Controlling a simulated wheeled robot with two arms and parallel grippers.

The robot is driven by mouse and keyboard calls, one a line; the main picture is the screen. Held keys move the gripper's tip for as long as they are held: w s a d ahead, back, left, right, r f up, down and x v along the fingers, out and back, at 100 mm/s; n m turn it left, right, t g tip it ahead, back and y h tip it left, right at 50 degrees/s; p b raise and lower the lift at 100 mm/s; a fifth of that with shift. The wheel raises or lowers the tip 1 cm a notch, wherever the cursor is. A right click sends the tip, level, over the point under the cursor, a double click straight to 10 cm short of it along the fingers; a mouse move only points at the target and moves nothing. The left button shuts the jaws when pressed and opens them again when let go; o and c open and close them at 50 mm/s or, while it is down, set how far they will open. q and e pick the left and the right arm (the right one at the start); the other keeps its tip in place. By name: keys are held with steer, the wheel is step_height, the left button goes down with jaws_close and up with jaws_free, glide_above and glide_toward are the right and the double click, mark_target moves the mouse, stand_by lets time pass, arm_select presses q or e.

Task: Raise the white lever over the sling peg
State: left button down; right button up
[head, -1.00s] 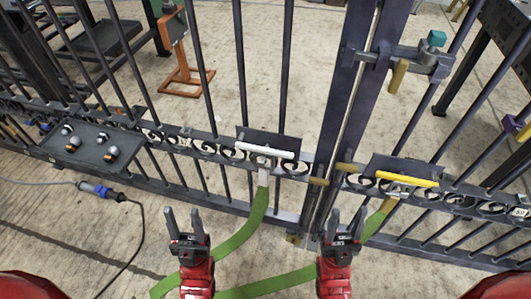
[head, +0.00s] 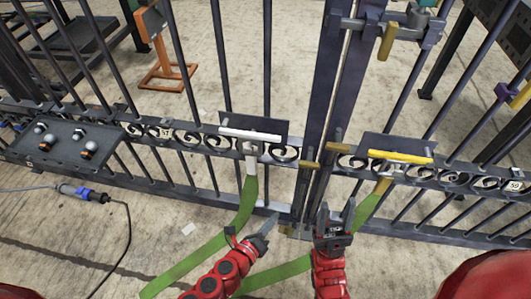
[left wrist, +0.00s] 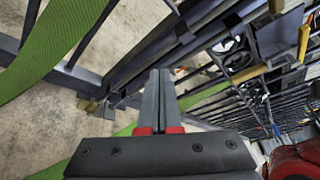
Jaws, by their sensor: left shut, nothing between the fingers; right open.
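The white lever (head: 250,134) lies level across a dark plate on the left gate leaf. The upper end of a green sling (head: 250,185) hangs just below it; the sling peg itself is too small to make out. My left gripper (head: 268,228) is shut and empty, below and slightly right of the lever, apart from it and pointing up and to the right. In the left wrist view its fingers (left wrist: 159,92) are together, with the green sling (left wrist: 55,50) at upper left. My right gripper (head: 336,212) is open and empty, below the gate's middle posts.
A yellow lever (head: 398,156) sits on the right gate leaf with its own green strap. Dark gate bars and posts (head: 325,120) stand close ahead. A dark tray with several knobs (head: 62,140) is at left, above a cable with a blue connector (head: 80,192).

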mark_target(250, 135)
arm_select(q)
steer(key=w+a+r+m+t+y+b, duration=0.1)
steer(key=a+r+m+t+y, duration=0.1)
steer(key=r, duration=0.4)
steer(key=w+a+r+m+t+y+b, duration=0.1)
steer(key=r+m+t+y, duration=0.1)
steer(key=r+m+t, duration=0.2)
step_height(250, 135, up, 3)
steer(key=shift+a+r+t, duration=0.2)
steer(key=shift+a+t, duration=0.15)
steer(key=shift+t, duration=0.55)
steer(key=shift+w, duration=0.15)
steer(key=w+d+r, duration=0.2)
steer(key=w+r, duration=0.4)
steer(key=w, duration=0.3)
steer(key=shift+d+r, duration=0.2)
steer(key=shift+d, duration=0.05)
steer(key=shift+w, duration=0.15)
